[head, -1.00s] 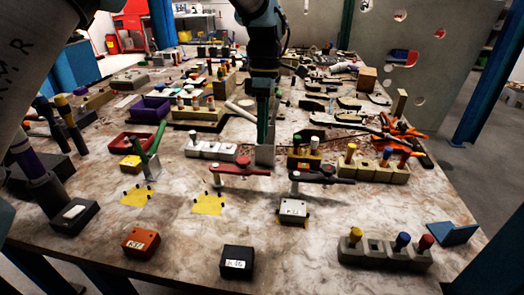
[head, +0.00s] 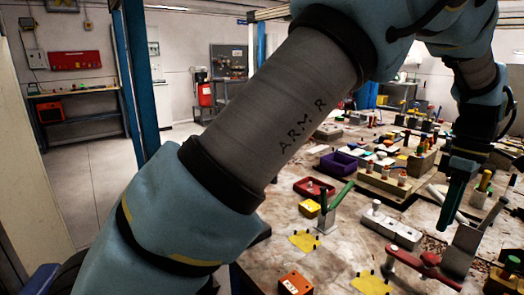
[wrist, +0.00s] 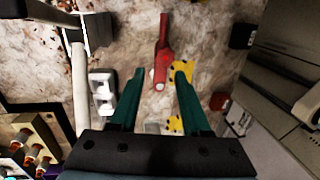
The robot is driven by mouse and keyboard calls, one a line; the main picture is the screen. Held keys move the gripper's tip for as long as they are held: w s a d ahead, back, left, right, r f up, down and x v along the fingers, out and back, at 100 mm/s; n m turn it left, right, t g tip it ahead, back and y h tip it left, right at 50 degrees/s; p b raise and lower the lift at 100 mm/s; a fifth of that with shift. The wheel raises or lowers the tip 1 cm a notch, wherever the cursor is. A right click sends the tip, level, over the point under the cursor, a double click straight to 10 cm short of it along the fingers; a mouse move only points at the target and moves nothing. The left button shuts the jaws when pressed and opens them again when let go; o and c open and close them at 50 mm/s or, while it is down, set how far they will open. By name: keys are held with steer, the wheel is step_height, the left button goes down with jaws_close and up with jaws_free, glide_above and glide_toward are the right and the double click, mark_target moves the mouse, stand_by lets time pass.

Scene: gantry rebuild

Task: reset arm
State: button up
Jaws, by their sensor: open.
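My arm (head: 290,112) crosses the head view from lower left to upper right and bends down at the right. My gripper (head: 450,222) hangs over the workbench (head: 260,275) in that view, its green fingers pointing down. In the wrist view my gripper (wrist: 160,76) has its two green fingers spread apart with nothing held between them. A red-handled clamp (wrist: 163,40) shows beyond and between the fingertips. It also shows in the head view (head: 425,266), below and left of the fingers. I cannot tell the height of the fingertips above the bench.
A white socket block (head: 391,227), a green-handled tool (head: 338,198), a red tray (head: 314,188) and a purple tray (head: 338,163) stand on the crowded bench. An orange box (head: 294,284) is near its front. A blue post (head: 138,75) rises behind. Open floor (head: 95,180) lies at left.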

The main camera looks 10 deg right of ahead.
steer(key=w+a+m+h, duration=0.2)
steer(key=w+a, duration=1.6)
steer(key=a, duration=0.5)
steer(key=s+a+f+m+t, duration=0.1)
steer(key=s+a+f+m, duration=0.1)
steer(key=a, duration=1.2)
steer(key=s+a+f+m+t, duration=0.1)
steer(key=a+f+m, duration=0.1)
steer(key=a, duration=1.2)
steer(key=shift+s+m+t, duration=0.3)
steer(key=shift+s+t, duration=0.1)
